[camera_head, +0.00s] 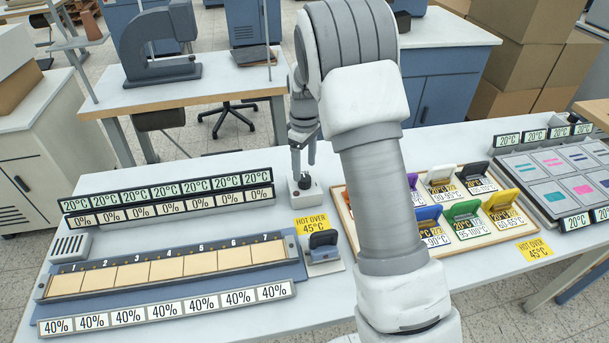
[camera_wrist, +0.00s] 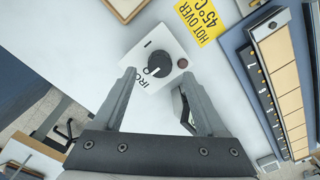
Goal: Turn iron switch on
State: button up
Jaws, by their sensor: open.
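The iron switch (camera_wrist: 158,62) is a small white box with a round black knob, an "I" mark, partly hidden "IRON" lettering and a dark red, unlit-looking lamp. A white mark on the knob appears to point away from the "I", though it is small. In the head view the switch box (camera_head: 304,194) stands on the white table right of the display rows. My gripper (camera_wrist: 159,76) is open, with its fingers on either side of the knob in the wrist view. In the head view my gripper (camera_head: 303,162) is just above the knob; contact cannot be told.
A yellow "HOT OVER 45°C" label (camera_head: 312,224) lies in front of the switch. A numbered strip station (camera_head: 170,268) is at left. A wooden tray (camera_head: 343,222) with coloured, tagged pieces is at right, partly hidden by my arm. A color-swatch panel (camera_head: 556,180) is further right.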

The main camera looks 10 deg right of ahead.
aim_at(305, 177)
jog(key=shift+f, duration=2.05)
grip_shut()
